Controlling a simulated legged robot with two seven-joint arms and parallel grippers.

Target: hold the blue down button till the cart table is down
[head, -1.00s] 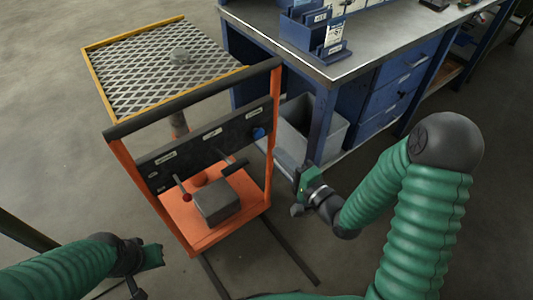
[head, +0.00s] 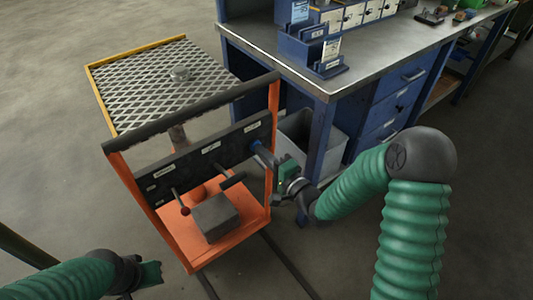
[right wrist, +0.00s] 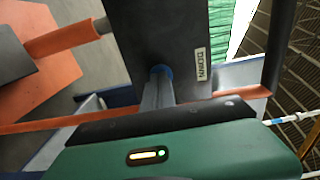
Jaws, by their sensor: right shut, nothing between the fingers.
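The orange-framed cart (head: 270,195) stands ahead of me, with its yellow-edged mesh table (head: 135,90) raised on a post behind the handle. A dark panel (head: 185,163) crosses the frame and carries several labels. The blue button (right wrist: 160,70) is at the panel's right end, beside a label reading DOWN (right wrist: 193,66). My right gripper (head: 261,152) is shut and empty, its fingertips at the blue button and partly hiding it. Whether the button is pressed in, I cannot tell. My left gripper (head: 152,274) is at the lower left, away from the cart; its jaws are unclear.
A red-knobbed lever (head: 184,209) and a grey box (head: 214,217) are low on the cart. A blue workbench (head: 350,75) and a grey bin (head: 300,130) stand close at the right.

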